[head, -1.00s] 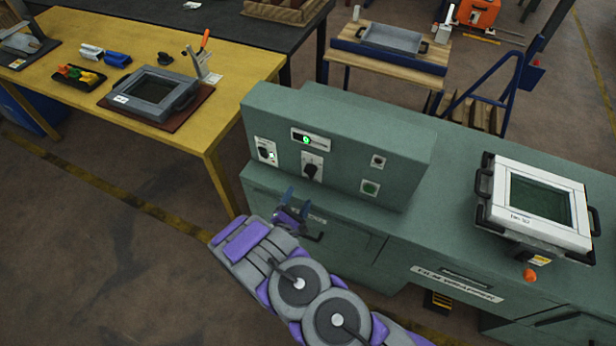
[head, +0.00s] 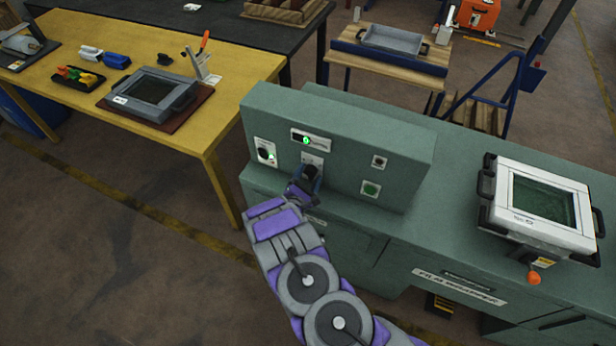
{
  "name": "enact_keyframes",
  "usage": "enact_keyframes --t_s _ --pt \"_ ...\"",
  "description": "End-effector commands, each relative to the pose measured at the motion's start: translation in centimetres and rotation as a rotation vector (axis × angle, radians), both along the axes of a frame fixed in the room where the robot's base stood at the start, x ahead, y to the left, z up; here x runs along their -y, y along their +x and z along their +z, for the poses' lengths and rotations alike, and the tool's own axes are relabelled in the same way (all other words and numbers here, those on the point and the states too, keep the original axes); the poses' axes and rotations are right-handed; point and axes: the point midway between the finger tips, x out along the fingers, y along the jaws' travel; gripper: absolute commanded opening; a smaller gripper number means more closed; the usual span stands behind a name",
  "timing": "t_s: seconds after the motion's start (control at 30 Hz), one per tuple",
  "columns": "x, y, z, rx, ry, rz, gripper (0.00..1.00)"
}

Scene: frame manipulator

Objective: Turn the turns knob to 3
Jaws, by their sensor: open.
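The green machine's control panel (head: 340,190) carries a black knob (head: 311,171) on a white plate (head: 312,159) at its lower middle, below a small display with a green light (head: 306,140). I take this to be the turns knob; its scale is too small to read. My gripper (head: 307,180) is right at this knob, with its jaws open around or just in front of it. I cannot tell whether the fingers touch the knob. The gripper hides the lower part of the knob and plate.
Another dark knob (head: 265,151) sits to the left on the panel. A green button (head: 371,189) and a small dark button (head: 379,162) are to the right. A white framed screen unit (head: 540,205) stands on the machine's right side. A yellow table (head: 220,90) is at the left.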

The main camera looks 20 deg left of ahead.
Motion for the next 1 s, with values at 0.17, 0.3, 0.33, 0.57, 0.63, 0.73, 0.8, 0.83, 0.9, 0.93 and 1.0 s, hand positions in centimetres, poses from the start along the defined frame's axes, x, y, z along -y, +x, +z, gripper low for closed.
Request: enact_keyframes --t_s 0.17,0.3,0.33,0.57,0.63,0.73,0.8,0.83,0.9,0.93,1.0 --pt "-0.04 -0.02 -0.02 0.0 0.0 0.0 0.57" --pt "-0.03 -0.03 -0.03 0.0 -0.001 0.0 0.44" --pt "-0.03 -0.03 -0.03 0.0 0.0 0.0 0.41" --pt "0.04 -0.03 -0.08 -0.001 -0.001 -0.001 0.19" --pt "0.06 -0.03 -0.09 -0.001 -0.001 -0.001 0.18" --pt "0.08 -0.03 -0.09 -0.001 0.002 -0.002 0.18" --pt "0.12 0.0 -0.07 -0.001 0.007 -0.002 0.18" --pt "0.17 0.02 -0.06 -0.001 0.011 -0.002 0.18" --pt "0.2 0.03 -0.03 -0.001 0.022 -0.003 0.18" --pt "0.18 0.02 -0.02 0.0 0.028 -0.002 0.18" --pt "0.26 0.06 0.02 0.002 0.046 -0.003 0.18"
